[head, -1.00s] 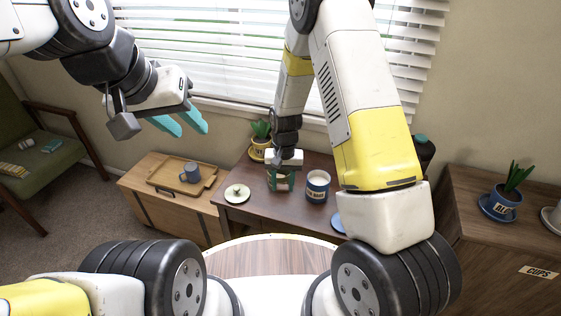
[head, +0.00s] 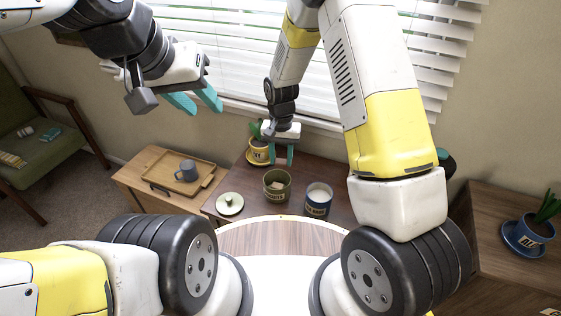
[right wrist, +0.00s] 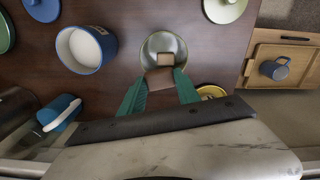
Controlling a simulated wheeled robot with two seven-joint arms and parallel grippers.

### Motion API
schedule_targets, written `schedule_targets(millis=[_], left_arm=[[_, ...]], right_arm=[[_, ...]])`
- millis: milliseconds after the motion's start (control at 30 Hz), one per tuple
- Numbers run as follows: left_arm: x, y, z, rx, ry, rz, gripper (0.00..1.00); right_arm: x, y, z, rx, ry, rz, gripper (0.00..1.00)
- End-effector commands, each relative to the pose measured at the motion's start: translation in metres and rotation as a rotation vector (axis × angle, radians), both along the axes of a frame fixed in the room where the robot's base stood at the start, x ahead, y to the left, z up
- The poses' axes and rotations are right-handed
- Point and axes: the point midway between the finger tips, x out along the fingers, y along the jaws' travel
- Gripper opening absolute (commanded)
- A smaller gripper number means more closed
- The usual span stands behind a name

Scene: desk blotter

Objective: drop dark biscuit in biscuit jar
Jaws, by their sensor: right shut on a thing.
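The biscuit jar (head: 277,192) is an olive-green open jar with a label, standing on the dark wooden desk. It also shows in the right wrist view (right wrist: 149,42), with a light tan piece (right wrist: 165,60) inside. My right gripper (head: 282,162) is just behind and above the jar in the head view. In the right wrist view, my right gripper (right wrist: 160,88) is shut on the dark biscuit (right wrist: 159,78), a brown piece between the teal fingertips, close to the jar's near rim. My left gripper (head: 196,104) is open and empty, high at the left.
A pale green lid (head: 230,204) lies left of the jar. A blue jar with white contents (head: 318,200) stands right of it. A potted plant (head: 258,150) is behind. A tray (head: 160,176) with a mug (head: 188,171) sits on the left cabinet.

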Motion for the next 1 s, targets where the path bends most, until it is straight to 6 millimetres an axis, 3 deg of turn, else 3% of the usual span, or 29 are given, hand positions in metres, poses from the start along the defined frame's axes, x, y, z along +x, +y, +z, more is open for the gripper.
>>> schedule_targets(millis=[433,867,900,1000], left_arm=[[0.000,0.000,0.000,0.000,0.000,0.000,0.36],[0.000,0.000,0.000,0.000,0.000,0.000,0.36],[0.000,0.000,0.000,0.000,0.000,0.000,0.36],[0.000,0.000,0.000,0.000,0.000,0.000,0.36]], right_arm=[[0.000,0.000,-0.048,0.000,0.001,0.001,0.01],[0.000,0.000,-0.055,0.001,-0.001,0.000,0.01],[0.000,0.000,-0.055,0.001,-0.001,0.000,0.47],[0.000,0.000,-0.055,0.001,-0.001,0.000,0.64]])
